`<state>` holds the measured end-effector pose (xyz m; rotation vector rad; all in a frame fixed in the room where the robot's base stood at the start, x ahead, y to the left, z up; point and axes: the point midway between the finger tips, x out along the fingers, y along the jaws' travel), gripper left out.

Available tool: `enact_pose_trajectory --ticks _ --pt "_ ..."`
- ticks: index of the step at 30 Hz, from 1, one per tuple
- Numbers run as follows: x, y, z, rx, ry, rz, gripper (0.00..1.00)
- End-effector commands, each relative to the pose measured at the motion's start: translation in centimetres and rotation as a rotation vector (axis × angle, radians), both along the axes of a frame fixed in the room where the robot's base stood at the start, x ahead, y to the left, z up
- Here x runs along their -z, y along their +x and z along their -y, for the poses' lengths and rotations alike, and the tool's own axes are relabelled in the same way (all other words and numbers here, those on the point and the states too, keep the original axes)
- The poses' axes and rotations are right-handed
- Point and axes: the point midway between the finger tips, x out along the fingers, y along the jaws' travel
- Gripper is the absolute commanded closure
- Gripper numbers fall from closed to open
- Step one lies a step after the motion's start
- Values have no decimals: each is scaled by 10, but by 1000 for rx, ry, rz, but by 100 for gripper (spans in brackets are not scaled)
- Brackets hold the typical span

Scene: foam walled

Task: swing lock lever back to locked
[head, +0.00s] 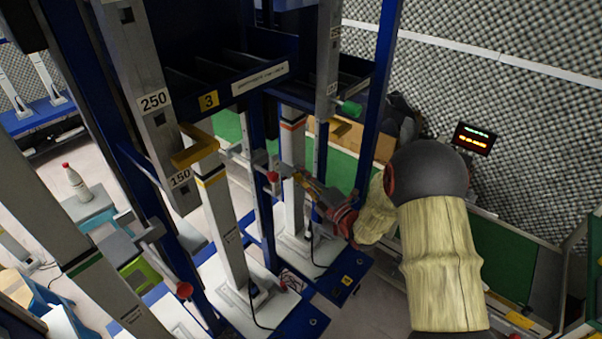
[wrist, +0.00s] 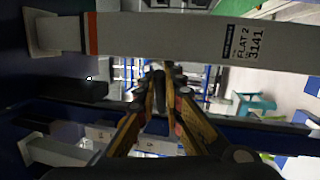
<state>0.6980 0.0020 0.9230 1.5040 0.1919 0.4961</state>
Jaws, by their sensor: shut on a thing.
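My gripper (head: 302,180) reaches in from the right, beside the white post with an orange band (head: 292,150). In the wrist view my gripper (wrist: 160,75) has its two yellow-brown fingers drawn together on a dark, narrow piece (wrist: 160,92), which I take to be the lock lever. A red knob (head: 272,176) on a short metal lever shows just left of the fingertips. The fingers hide much of the gripped part, so the lever's exact angle cannot be told. The banded post also crosses the top of the wrist view (wrist: 180,38), labelled FLAT 2 3141.
Blue rack uprights (head: 378,95) stand close around my gripper. Another red-knobbed lever (head: 183,289) is at lower left, and a green knob (head: 350,109) is above. White bases (head: 305,250) stand below. A small display (head: 474,138) is at right.

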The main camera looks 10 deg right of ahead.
Motion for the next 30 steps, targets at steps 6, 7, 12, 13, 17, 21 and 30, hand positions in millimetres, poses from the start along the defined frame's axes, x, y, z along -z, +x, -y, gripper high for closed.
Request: enact_pose_trajectory --ticks 6,7,12,13,17,21,30 --pt "-2 -7 -4 119 2 1 100" --pt "-2 -8 -3 139 1 2 100" --pt "-2 -13 -4 248 2 3 100" --pt "-2 -14 -5 265 1 4 100" --pt "-2 -17 -4 327 2 4 100" --pt "-2 -19 -4 362 1 3 100" --pt "-2 -19 -3 369 1 2 100"
